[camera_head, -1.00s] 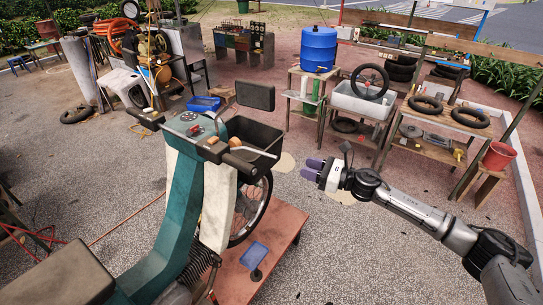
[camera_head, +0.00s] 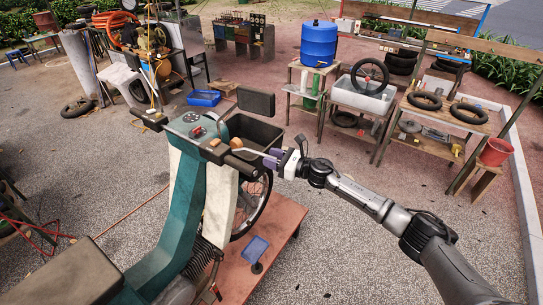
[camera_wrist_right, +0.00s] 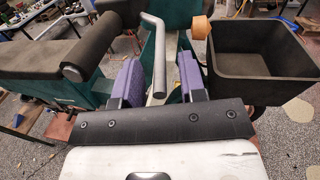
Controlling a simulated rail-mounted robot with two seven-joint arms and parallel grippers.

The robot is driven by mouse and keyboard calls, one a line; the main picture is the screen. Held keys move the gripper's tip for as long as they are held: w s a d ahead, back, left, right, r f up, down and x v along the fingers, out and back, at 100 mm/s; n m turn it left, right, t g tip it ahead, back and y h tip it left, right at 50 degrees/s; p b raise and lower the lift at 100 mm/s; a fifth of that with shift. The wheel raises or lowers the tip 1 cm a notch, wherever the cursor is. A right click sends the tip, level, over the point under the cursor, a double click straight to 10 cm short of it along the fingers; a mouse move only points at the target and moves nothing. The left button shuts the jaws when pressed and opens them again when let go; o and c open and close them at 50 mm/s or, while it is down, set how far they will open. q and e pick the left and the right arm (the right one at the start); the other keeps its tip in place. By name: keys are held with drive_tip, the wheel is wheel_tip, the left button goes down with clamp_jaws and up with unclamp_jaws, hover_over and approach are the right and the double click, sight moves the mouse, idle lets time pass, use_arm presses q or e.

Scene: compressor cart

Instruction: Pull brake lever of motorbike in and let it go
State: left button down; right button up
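The green motorbike (camera_head: 182,205) stands on a reddish platform, with its handlebar near the middle of the head view. The brake lever (camera_wrist_right: 157,60) is a bent grey metal bar in the right wrist view; it also shows small in the head view (camera_head: 244,150). The black handlebar grip (camera_wrist_right: 88,58) lies to its left. My right gripper (camera_head: 270,157) is at the lever's free end. Its purple fingers are open in the wrist view (camera_wrist_right: 158,70), one on each side of the lever, with gaps visible. My left gripper is not in view.
A black basket (camera_wrist_right: 262,55) is just right of my right gripper in the wrist view. A dark mirror (camera_head: 256,101) stands above the handlebar. A blue tray (camera_head: 256,249) is on the platform (camera_head: 285,225). Benches with tires stand farther back; the paving at right is open.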

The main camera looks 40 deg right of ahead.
drive_tip(key=shift+w+a, duration=0.1)
drive_tip(key=shift+w, duration=0.05)
drive_tip(key=shift+c, duration=0.2)
clamp_jaws()
idle(0.4)
